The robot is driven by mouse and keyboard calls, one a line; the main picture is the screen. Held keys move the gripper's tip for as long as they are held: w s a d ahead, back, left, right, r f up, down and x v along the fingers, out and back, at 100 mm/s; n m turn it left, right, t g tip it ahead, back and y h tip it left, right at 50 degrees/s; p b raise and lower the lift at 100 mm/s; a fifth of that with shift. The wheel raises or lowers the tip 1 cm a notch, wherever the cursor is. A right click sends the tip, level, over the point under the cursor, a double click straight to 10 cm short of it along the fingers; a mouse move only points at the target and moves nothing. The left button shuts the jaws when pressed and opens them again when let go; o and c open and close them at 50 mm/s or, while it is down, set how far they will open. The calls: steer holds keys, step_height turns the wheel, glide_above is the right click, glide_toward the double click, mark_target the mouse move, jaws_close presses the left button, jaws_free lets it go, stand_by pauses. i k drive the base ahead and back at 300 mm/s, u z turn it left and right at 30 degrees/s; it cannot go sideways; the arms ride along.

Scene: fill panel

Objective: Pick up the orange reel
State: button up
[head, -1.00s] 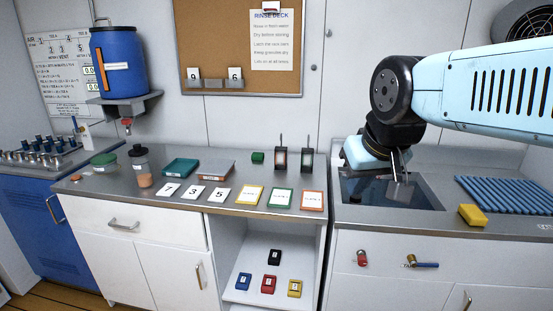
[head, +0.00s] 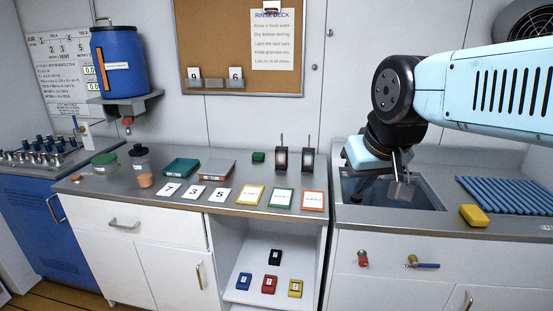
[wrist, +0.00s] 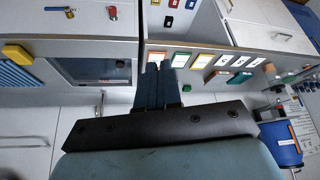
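Two small reels stand upright on dark holders at the back of the steel counter, the left one (head: 281,158) and the right one (head: 307,158). The left reel shows a reddish-orange edge; the colour of the right one is hard to tell at this size. My gripper (head: 401,170) points down over the sink, to the right of both reels and apart from them. In the wrist view its fingers (wrist: 158,68) lie close together with nothing between them. The reels are not clear in the wrist view.
The sink (head: 425,196) lies under my gripper, with a yellow sponge (head: 473,215) and a blue ribbed mat (head: 508,196) to its right. Framed cards (head: 282,199) lie in front of the reels, and a green block (head: 258,157) sits left of them.

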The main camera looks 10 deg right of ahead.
mark_target(281, 160)
steer(key=k, duration=1.25)
steer(key=u, duration=0.55)
steer(key=i, duration=1.1)
steer(key=u, duration=0.3)
steer(key=i, duration=1.45)
steer(key=z, duration=0.55)
steer(key=k, duration=0.85)
steer(key=z, duration=0.2)
steer(key=i, duration=0.4)
steer(key=u, duration=0.05)
